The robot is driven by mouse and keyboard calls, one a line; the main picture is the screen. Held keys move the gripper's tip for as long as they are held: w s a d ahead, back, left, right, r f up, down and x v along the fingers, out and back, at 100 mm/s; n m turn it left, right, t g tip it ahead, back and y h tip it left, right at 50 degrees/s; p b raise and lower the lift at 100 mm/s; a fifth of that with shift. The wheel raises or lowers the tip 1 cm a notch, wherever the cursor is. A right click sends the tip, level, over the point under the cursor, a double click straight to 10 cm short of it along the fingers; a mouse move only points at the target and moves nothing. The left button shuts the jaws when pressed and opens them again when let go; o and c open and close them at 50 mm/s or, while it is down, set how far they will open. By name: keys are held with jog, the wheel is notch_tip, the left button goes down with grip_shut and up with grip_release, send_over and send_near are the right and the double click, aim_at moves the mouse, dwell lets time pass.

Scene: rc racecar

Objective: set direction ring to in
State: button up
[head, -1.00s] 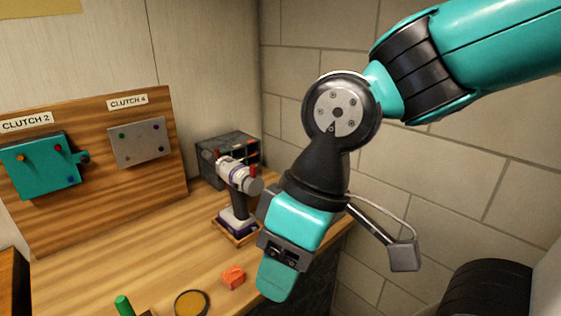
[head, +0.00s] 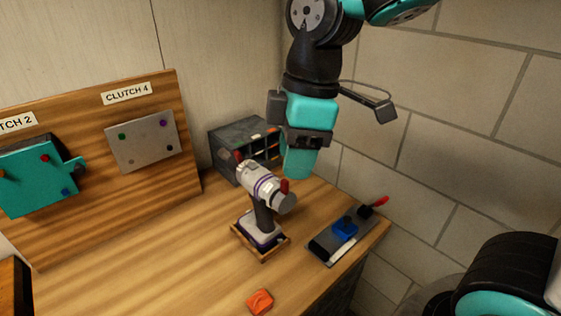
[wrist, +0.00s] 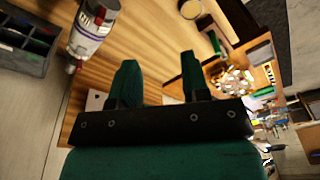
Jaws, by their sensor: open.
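A white and grey drill (head: 262,187) with purple bands stands upright in a small wooden holder (head: 275,258) on the bench. Red parts show at both ends of its body. The direction ring is too small to single out among the bands. The drill's body also shows at the upper left of the wrist view (wrist: 93,28). My gripper (head: 298,168) hangs pointing down, above and behind-right of the drill in the head view, apart from it. In the wrist view its two teal fingers (wrist: 160,75) are spread with nothing between them, and the drill lies outside them to the left.
A dark drawer box (head: 243,150) stands behind the drill. An orange piece (head: 260,301) lies in front. The clutch board (head: 100,200) stands at left; a block wall is at right.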

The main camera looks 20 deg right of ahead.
jog(key=w+d+r+n+h+p, duration=0.2)
jog(key=w+r+n+p, duration=0.1)
jog(key=w+r+n, duration=0.4)
jog(key=p, duration=0.3)
send_near(285, 195)
jog(key=f, duration=0.4)
jog(key=w+f, duration=0.1)
jog(key=f, duration=0.1)
jog(key=shift+d+f, duration=0.2)
jog(key=shift+d, duration=0.1)
jog(key=shift+c, duration=0.2)
grip_shut()
